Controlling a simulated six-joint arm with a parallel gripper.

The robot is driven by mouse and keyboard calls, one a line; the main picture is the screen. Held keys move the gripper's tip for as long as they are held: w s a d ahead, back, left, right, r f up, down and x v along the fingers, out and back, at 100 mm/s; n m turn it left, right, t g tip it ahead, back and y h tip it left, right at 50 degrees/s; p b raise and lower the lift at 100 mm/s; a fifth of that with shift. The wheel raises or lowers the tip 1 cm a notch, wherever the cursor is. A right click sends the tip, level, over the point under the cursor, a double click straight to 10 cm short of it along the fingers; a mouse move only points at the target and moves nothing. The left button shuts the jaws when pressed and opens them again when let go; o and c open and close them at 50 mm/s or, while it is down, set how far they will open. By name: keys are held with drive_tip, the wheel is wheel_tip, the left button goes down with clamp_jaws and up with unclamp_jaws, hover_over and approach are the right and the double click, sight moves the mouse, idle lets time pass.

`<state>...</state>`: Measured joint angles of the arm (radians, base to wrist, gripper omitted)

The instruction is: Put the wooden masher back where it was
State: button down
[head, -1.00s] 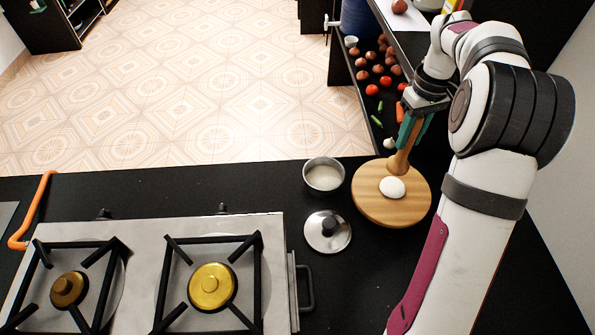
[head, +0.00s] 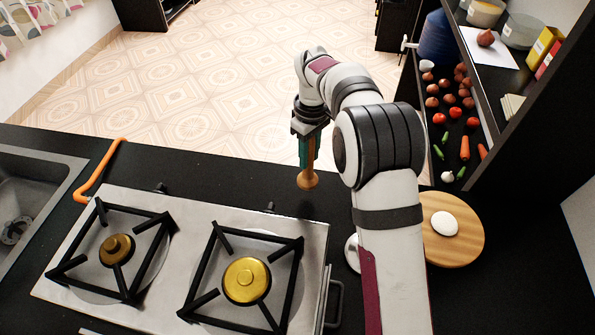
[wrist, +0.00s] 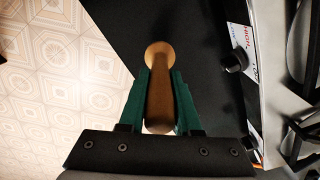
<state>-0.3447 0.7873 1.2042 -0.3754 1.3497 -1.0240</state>
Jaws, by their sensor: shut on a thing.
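The wooden masher (head: 308,180) hangs upright from my gripper (head: 308,152), round head down, over the black counter behind the stove's back right part. My gripper is shut on its handle, with the green fingers on both sides. In the wrist view the masher (wrist: 160,95) lies between the two green fingers (wrist: 160,98), its round head pointing away toward the counter. I cannot tell whether the head touches the counter.
The gas stove (head: 325,235) is in front, with black grates. A cutting board (head: 465,250) with a white egg-shaped thing (head: 444,223) is at the right. My arm mostly hides a metal lid (head: 351,252). Vegetables (head: 464,147) lie beyond. The counter's far edge borders the tiled floor.

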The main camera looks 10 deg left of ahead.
wheel_tip(320, 180, down, 6)
drive_tip(key=a, duration=0.2)
drive_tip(key=shift+w+a+r, duration=0.15)
drive_tip(key=shift+w+a, duration=0.1)
drive_tip(key=shift+a, duration=0.15)
drive_tip(key=c, duration=0.6)
unclamp_jaws()
